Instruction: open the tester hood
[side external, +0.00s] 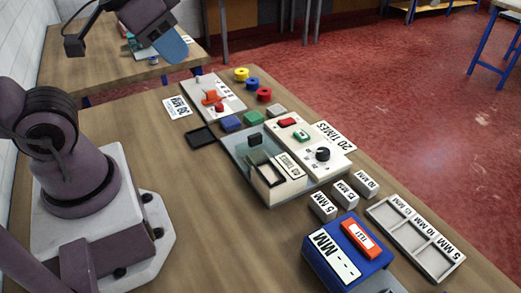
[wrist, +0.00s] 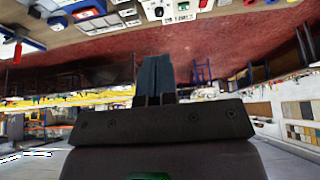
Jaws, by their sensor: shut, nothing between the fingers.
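The tester (side external: 323,154) stands mid-table in the side view, with a red button, a green rocker switch and a black knob on its white panel. Its see-through grey hood (side external: 236,153) appears to lie down over the left part of the tester, with a small dark block, perhaps its handle (side external: 255,140), on top. A dark frame and a "20 TIMES" label show in or beside it. My gripper (side external: 174,50) is high above the far left of the table, well away from the hood. In the wrist view, its blue fingers (wrist: 154,75) are together and empty.
Another panel (side external: 213,97) with a red switch stands behind the tester, near yellow, blue and red rings. Labelled white blocks (side external: 345,193), a compartment tray (side external: 415,240) and a blue display box (side external: 348,255) stand at the front right. The table left of the tester is mostly clear.

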